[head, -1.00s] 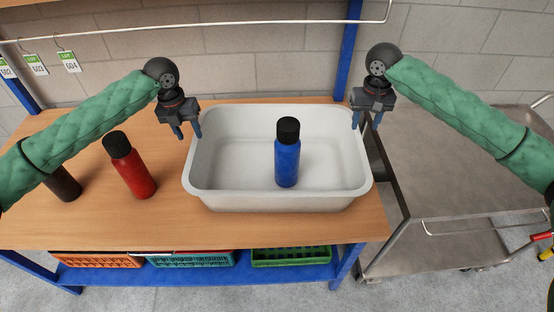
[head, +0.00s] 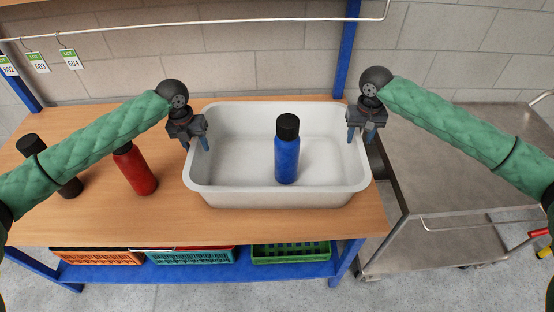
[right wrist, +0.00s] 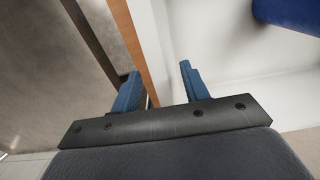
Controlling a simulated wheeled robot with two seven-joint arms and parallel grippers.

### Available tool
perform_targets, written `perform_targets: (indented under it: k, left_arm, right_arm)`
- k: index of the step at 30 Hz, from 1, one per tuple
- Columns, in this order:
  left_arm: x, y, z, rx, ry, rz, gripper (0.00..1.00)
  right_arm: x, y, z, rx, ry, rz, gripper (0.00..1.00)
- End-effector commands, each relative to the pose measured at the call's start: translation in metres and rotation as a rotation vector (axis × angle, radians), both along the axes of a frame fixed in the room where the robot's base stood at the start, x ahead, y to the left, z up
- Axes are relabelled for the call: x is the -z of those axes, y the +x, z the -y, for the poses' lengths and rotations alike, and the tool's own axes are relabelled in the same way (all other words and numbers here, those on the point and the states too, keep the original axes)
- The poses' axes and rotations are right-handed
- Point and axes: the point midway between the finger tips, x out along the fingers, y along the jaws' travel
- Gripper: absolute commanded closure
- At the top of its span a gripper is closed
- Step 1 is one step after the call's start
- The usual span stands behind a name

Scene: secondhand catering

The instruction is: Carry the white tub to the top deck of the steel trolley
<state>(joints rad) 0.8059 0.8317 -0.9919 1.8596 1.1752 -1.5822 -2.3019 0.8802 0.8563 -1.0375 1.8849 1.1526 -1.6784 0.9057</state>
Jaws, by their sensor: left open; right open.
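The white tub (head: 280,199) sits on the wooden bench top with a blue bottle with a black cap (head: 287,155) standing upright inside it. My left gripper (head: 196,144) is open at the tub's left rim. My right gripper (head: 360,138) is open at the tub's right rim. In the right wrist view its two blue fingers (right wrist: 157,92) are apart, with the tub's white wall (right wrist: 165,50) running up between them. The steel trolley (head: 450,170) stands to the right of the bench, and its visible top deck is bare.
A red bottle (head: 136,170) and a dark bottle (head: 62,172) stand on the bench (head: 100,225) left of the tub, partly behind my left arm. Orange, teal and green crates (head: 290,252) sit on the shelf below. A rail with tags (head: 71,59) runs along the wall.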

Motion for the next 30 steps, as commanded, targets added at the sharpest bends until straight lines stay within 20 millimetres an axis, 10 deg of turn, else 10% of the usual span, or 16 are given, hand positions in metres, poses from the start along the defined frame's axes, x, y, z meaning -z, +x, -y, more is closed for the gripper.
perform_targets:
  k: [12,20,30]
  left_arm:
    - [0.0069,0.0001,0.0006,0.0,0.001,0.001,0.56]
    - [0.0068,0.0001,0.0007,0.0,0.0,0.001,1.0]
    - [0.0051,0.0005,0.0007,0.0,0.0,0.003,1.0]
  right_arm:
    - [0.0076,-0.0003,0.0,0.0,0.0,0.0,0.55]
    - [0.0074,-0.0002,0.0,0.0,0.0,0.0,1.0]
    - [0.0057,0.0002,0.0,0.0,0.0,0.002,1.0]
